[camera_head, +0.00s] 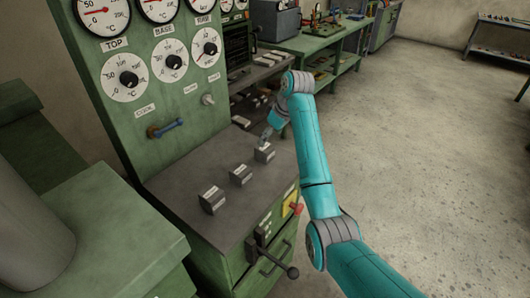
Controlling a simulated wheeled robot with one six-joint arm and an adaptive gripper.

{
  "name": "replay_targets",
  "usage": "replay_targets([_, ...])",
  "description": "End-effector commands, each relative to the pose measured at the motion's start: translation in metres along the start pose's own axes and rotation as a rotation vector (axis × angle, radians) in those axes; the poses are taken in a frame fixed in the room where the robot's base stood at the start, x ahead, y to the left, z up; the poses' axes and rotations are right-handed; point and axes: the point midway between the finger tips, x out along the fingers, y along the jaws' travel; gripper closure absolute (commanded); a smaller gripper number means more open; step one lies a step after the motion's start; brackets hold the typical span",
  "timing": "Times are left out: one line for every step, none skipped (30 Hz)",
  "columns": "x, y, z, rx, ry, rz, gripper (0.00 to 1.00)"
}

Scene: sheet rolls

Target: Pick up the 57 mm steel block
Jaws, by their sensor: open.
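Three grey steel blocks with pale labels sit in a diagonal row on the dark top of the green cabinet: a near block (211,201), a middle block (240,176) and a far block (264,153). The labels are too small to read, so I cannot tell which one is the 57 mm block. My gripper (267,138) is open, just above and behind the far block. It looks close to that block, but I cannot tell whether they touch. My teal arm reaches in from the lower right and hides part of the area behind it.
A green panel with gauges, dials (170,62) and a blue handle (166,128) rises behind the cabinet top (180,178). A red knob (296,208) and a black lever (291,271) stick out in front. Green benches (313,42) stand behind. The floor (420,140) at right is clear.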

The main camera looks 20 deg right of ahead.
Motion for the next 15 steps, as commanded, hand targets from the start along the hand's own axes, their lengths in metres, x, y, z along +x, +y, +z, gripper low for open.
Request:
replay_targets([0.009, -0.001, 0.001, 0.0, -0.002, -0.002, 0.12])
replay_targets([0.014, -0.001, 0.001, 0.0, -0.002, -0.002, 0.12])
replay_targets([0.02, -0.001, 0.001, 0.0, -0.002, -0.002, 0.12])
replay_targets([0.025, 0.0, 0.001, -0.001, -0.001, -0.001, 0.12])
replay_targets([0.028, 0.0, 0.0, -0.001, 0.0, -0.001, 0.12])
replay_targets([0.033, 0.0, 0.0, -0.001, 0.0, -0.001, 0.12])
replay_targets([0.036, 0.0, 0.0, -0.001, 0.001, 0.0, 0.12])
replay_targets([0.039, 0.0, 0.0, -0.002, 0.001, 0.0, 0.12])
replay_targets([0.041, 0.0, 0.0, -0.002, 0.001, 0.0, 0.12])
replay_targets([0.043, 0.0, 0.0, -0.002, 0.001, 0.001, 0.12])
replay_targets([0.044, 0.0, 0.0, -0.002, 0.002, 0.001, 0.12])
replay_targets([0.046, 0.0, 0.0, -0.002, 0.002, 0.001, 0.12])
replay_targets([0.048, 0.0, 0.0, -0.001, 0.002, 0.001, 0.12])
replay_targets([0.051, 0.001, 0.0, -0.001, 0.001, 0.001, 0.12])
replay_targets([0.055, 0.001, 0.001, -0.001, 0.0, 0.0, 0.12])
